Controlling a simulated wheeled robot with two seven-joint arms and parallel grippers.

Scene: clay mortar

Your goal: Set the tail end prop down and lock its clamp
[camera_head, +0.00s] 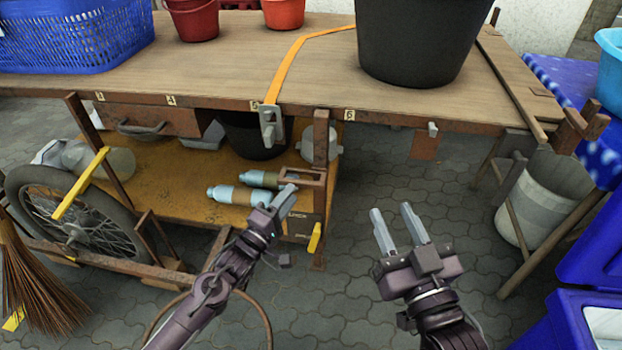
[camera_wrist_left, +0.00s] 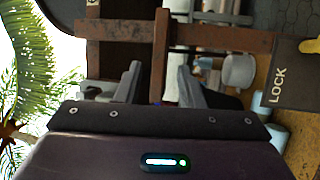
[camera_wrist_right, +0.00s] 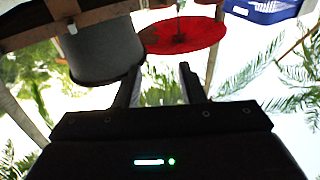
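A rusty post (camera_head: 320,148) runs down from the cart's front edge and looks like the prop; I cannot tell whether its foot touches the ground. Beside it is a dark plate marked LOCK (camera_wrist_left: 283,77), with a yellow clamp lever (camera_head: 314,238) hanging down next to it. The lever is at the right edge of the left wrist view (camera_wrist_left: 309,46). My left gripper (camera_head: 281,197) is just left of the post; its fingers are apart and empty, with the post (camera_wrist_left: 160,55) showing beyond the gap. My right gripper (camera_head: 392,216) is open and empty over the paving, right of the post.
The wooden cart top (camera_head: 220,75) carries a blue basket (camera_head: 75,35), red buckets and a black tub (camera_head: 415,40). Bottles (camera_head: 232,195) lie on the lower shelf. A spoked wheel (camera_head: 75,215) is at left. A white bucket (camera_head: 535,210) stands at right. Paving between is clear.

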